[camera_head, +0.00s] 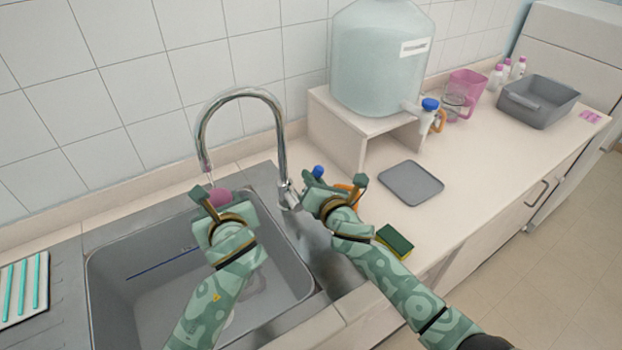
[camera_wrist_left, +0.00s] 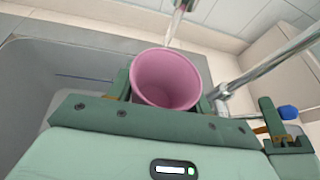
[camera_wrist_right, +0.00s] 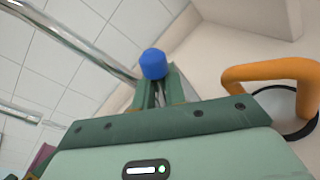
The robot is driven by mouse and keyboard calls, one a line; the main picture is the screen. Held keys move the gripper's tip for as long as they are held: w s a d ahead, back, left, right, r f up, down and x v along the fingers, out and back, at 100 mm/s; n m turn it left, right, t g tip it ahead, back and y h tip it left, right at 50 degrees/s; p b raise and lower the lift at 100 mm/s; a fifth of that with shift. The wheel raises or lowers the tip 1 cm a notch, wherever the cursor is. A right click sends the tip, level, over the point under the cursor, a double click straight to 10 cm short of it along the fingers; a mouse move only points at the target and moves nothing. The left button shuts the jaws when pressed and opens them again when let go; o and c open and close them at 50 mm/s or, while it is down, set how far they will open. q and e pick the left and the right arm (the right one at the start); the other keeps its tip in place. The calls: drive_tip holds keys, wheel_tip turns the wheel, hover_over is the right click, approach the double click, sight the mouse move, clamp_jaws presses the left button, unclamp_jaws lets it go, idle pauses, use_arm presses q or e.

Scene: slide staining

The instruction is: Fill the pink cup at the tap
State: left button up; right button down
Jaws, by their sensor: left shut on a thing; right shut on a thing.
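The pink cup (camera_head: 219,197) is under the spout of the chrome tap (camera_head: 281,135), above the sink. My left gripper (camera_head: 223,206) is shut on it. In the left wrist view the cup (camera_wrist_left: 168,80) shows its open mouth, tipped toward that camera; I cannot make out a water level. A thin pale streak like water (camera_wrist_left: 174,28) runs from the spout toward the cup. My right gripper (camera_head: 335,186) is by the tap's base, shut at a blue knob (camera_head: 318,171). In the right wrist view the blue knob (camera_wrist_right: 153,64) stands between the fingertips.
The grey sink (camera_head: 103,262) lies below. An orange handle (camera_wrist_right: 270,70) is close beside my right gripper. A water tank (camera_head: 378,65) on a stand, a grey mat (camera_head: 411,183), a sponge (camera_head: 394,241), a pink jug (camera_head: 468,84) and a grey bin (camera_head: 538,101) are to the right.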

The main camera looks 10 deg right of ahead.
drive_tip(key=c, duration=1.5)
unclamp_jaws()
drive_tip(key=v, duration=1.2)
use_arm(q)
drive_tip(key=w, duration=0.2)
drive_tip(key=w+a, duration=0.1)
drive_tip(key=w, duration=0.1)
drive_tip(key=w+a, duration=0.1)
drive_tip(key=w, duration=0.1)
drive_tip(key=shift+w+a, duration=0.1)
drive_tip(key=shift+w, duration=0.2)
drive_tip(key=shift+c, duration=0.4)
